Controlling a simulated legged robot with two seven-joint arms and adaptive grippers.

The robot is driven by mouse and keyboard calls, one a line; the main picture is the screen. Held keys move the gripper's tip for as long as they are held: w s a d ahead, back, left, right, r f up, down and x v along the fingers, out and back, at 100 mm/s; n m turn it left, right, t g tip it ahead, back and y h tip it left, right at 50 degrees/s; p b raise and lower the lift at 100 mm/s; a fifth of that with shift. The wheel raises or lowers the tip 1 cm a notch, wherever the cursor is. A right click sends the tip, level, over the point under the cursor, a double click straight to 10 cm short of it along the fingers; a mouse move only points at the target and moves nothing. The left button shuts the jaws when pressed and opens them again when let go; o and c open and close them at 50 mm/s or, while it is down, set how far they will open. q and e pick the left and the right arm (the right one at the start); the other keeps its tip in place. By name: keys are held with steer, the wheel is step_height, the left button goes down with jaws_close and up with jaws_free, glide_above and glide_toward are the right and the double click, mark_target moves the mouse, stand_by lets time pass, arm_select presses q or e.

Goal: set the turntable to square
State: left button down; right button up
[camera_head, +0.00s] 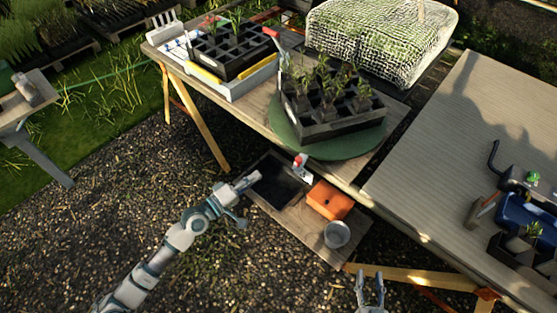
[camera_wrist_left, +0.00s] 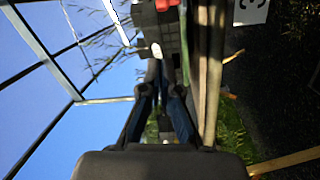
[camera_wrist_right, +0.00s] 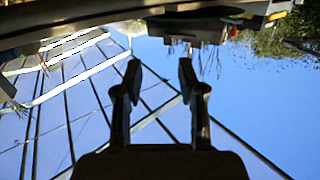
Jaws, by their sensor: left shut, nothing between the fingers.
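The turntable (camera_head: 352,150) is a round green disc near the front edge of the wooden table. A black tray (camera_head: 345,127) of seedlings stands on it, its sides skewed to the table's edges. My left gripper (camera_head: 252,179) is shut and empty, apart from the turntable, left of and below it in the head view. In the left wrist view a black tray (camera_wrist_left: 164,28) shows beyond its closed fingers (camera_wrist_left: 156,66). My right gripper (camera_head: 371,279) is open and empty at the bottom of the head view; its fingers (camera_wrist_right: 160,68) stand apart in the right wrist view.
A second seedling tray (camera_head: 212,70) stands left on the wooden table (camera_head: 262,118). A wrapped bale (camera_head: 375,42) is behind. Below the table's front edge are an orange box (camera_head: 330,200) and a metal bucket (camera_head: 337,235). A grey bench (camera_head: 440,150) fills the right.

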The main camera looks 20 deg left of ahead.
arm_select(q)
steer(key=w+d+n+g+p, duration=0.1)
steer(key=w+d, duration=0.6)
steer(key=w, duration=0.2)
steer(key=shift+w+r+p, duration=0.2)
steer(key=shift+w+p, duration=0.1)
arm_select(e)
steer(key=s+f+g, duration=0.1)
steer(key=f, duration=0.1)
steer(key=s+d+f+g+h, duration=0.1)
steer(key=s+f+g, duration=0.1)
steer(key=shift+d+f+g, duration=0.1)
steer(key=shift+d+g, duration=0.05)
steer(key=shift+g, duration=0.15)
arm_select(q)
steer(key=shift+d, duration=0.15)
